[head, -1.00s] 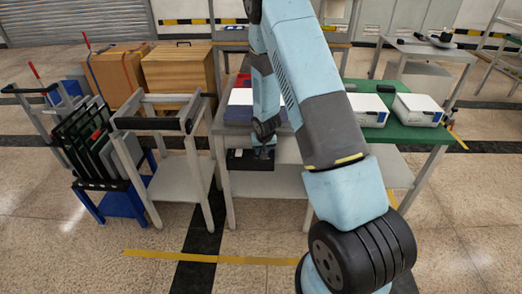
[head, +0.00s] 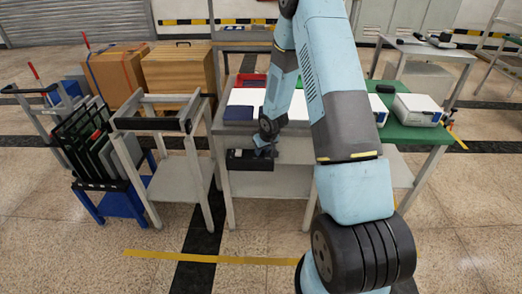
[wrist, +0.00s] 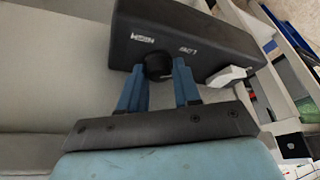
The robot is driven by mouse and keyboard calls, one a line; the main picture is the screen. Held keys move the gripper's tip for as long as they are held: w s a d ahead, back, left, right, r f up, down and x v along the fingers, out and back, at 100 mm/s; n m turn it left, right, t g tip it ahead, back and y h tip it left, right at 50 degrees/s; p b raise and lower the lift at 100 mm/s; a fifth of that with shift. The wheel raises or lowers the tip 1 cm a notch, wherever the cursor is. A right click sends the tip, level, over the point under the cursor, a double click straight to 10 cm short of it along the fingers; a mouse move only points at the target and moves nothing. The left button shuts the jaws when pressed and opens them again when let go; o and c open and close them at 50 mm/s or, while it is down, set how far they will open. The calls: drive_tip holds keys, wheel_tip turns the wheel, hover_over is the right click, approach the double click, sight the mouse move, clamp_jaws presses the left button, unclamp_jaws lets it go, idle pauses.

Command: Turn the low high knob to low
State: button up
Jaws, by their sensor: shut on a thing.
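The black control box (head: 237,160) is mounted at the front of the grey table, below its top. In the wrist view the box (wrist: 205,38) shows tilted, with white lettering that seems to read HIGH on the left and LOW on the right, upside down. The round black knob (wrist: 157,66) sits on the box near the lettering. My gripper (wrist: 161,78) has its two blue fingers on either side of the knob and is shut on it. No pointer mark on the knob is readable. In the head view my gripper (head: 265,151) is at the box's right part.
A white lever-like part (wrist: 227,76) sticks out of the box just right of my fingers. The grey table (head: 270,203) has a lower shelf. A grey stand (head: 187,185) is close on the left. White devices (head: 418,108) lie on the green mat.

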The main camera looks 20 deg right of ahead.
drive_tip(key=o, duration=1)
drive_tip(key=v, duration=1.3)
drive_tip(key=shift+s+r, duration=0.15)
drive_tip(key=shift+r, duration=0.1)
